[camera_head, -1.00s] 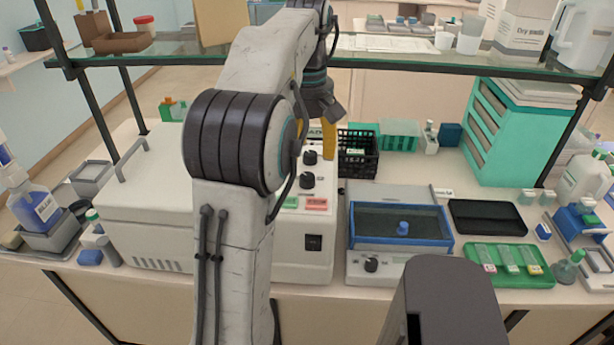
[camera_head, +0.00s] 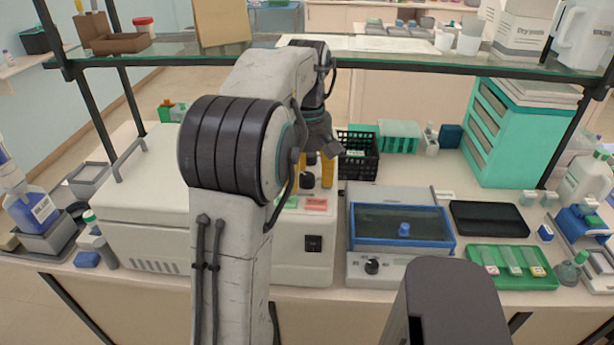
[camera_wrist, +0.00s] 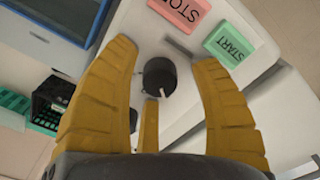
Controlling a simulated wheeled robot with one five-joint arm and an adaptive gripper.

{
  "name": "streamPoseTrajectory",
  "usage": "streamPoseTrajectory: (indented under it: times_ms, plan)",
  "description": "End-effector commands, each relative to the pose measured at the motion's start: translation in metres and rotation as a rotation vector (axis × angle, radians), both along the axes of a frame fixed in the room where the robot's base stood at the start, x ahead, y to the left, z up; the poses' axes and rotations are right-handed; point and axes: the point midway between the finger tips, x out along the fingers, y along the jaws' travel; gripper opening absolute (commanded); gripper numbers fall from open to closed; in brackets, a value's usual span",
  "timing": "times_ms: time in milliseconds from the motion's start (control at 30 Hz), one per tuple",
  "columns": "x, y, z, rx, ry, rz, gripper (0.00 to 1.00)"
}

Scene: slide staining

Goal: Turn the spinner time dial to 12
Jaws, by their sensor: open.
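The spinner (camera_head: 288,258) is a white machine left of centre in the head view, partly hidden by my arm. A black round dial (camera_wrist: 159,76) with a pale pointer mark shows in the wrist view, and a dark dial also shows between my fingers in the head view (camera_head: 307,181). I cannot read any numbers around it. My gripper (camera_wrist: 161,48) has yellow fingers, open and spread on both sides of the dial, apart from it as far as I can see. The red STOP button (camera_wrist: 180,12) and green START button (camera_wrist: 229,44) lie beyond the fingers.
A blue-rimmed bath (camera_head: 357,246) stands right of the spinner. A black basket (camera_head: 360,163) stands behind it. A green tray (camera_head: 481,284) with slides and a black tray (camera_head: 490,229) lie farther right. A glass shelf (camera_head: 400,62) spans above the bench.

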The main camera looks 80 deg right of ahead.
Motion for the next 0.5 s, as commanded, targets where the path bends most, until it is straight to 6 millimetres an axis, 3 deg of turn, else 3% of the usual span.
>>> streamPoseTrajectory:
  times_ms: [67,500]
  plan:
    - [0.0,0.0,0.0001,0.0,0.0,0.0,0.58]
    - [0.0,0.0,0.0001,0.0,0.0,0.0,0.18]
